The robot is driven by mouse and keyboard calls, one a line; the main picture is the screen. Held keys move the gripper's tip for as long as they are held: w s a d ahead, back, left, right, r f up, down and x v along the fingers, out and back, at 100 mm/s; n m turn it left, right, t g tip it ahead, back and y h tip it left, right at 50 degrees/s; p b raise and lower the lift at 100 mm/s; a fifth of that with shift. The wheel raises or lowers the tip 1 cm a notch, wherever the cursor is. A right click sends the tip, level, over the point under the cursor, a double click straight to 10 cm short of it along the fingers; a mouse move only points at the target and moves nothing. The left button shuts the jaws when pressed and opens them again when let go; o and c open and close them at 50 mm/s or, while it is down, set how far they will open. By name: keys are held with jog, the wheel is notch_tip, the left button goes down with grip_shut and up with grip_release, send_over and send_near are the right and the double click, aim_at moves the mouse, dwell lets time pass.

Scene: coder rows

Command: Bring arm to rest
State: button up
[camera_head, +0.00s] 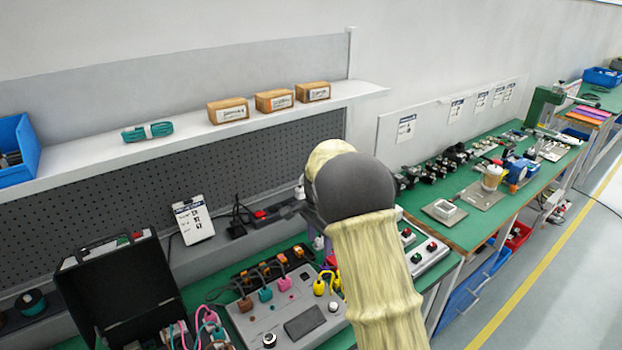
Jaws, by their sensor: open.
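My arm, with a cream sleeve and a dark grey rounded joint, rises from the bottom right of the middle in the head view.
An open black case (115,285) stands at the left of the box. A pegboard (120,215) and a shelf (185,136) with cardboard boxes (274,100) are behind. A grey button box (428,256) is right of my arm. The floor (560,270) at the right is clear.

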jog(key=s+d+n+t, duration=0.1)
jog(key=s+n, duration=0.3)
jog(key=s, duration=0.4)
jog(key=s+d+r+n, duration=0.1)
jog(key=s+d+n, duration=0.2)
jog(key=s, duration=0.6)
jog(key=s+d+r+n+t, duration=0.1)
jog(key=s+d+n, duration=0.1)
jog(key=s+n, duration=0.3)
jog(key=s, duration=0.4)
jog(key=shift+d+t, duration=0.3)
jog(key=shift+d, duration=0.05)
